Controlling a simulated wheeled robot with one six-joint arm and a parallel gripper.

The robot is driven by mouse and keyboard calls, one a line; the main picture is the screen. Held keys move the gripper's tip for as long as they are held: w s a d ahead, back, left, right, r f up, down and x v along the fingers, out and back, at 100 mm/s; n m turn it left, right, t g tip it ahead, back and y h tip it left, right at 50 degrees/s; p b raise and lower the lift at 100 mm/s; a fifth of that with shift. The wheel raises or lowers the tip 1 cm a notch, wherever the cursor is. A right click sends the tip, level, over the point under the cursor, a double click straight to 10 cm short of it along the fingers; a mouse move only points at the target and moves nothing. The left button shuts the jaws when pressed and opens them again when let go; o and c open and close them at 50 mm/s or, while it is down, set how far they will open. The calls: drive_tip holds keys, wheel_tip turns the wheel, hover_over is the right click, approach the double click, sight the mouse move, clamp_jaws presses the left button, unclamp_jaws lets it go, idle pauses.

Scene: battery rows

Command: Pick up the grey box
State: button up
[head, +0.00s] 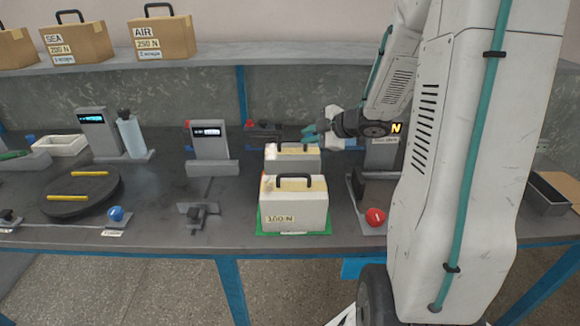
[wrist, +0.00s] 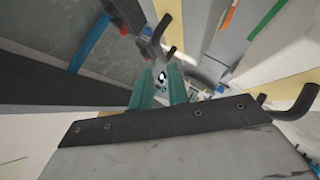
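Two pale grey-white boxes with black handles stand on the dark table in the head view. The front box (head: 294,212) sits on a green mat (head: 262,228) and has an upside-down label. The rear box (head: 306,168) stands just behind it, partly hidden by the front one.
A red button (head: 375,216) stands right of the front box. A small screen stand (head: 209,145) and a clamp (head: 198,214) are to the left. A round black plate (head: 82,196) with yellow bars lies further left. Brown cases (head: 163,38) stand on the back shelf.

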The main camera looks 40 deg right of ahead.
sight(292, 141)
drive_tip(key=shift+w+a+f, duration=0.15)
drive_tip(key=shift+w+f, duration=0.05)
drive_tip(key=shift+f, duration=0.1)
drive_tip(key=x, duration=0.7)
drive_tip(key=shift+w, duration=0.15)
drive_tip(key=shift+d, duration=0.2)
drive_tip(key=shift+c, duration=0.4)
clamp_jaws()
idle(0.4)
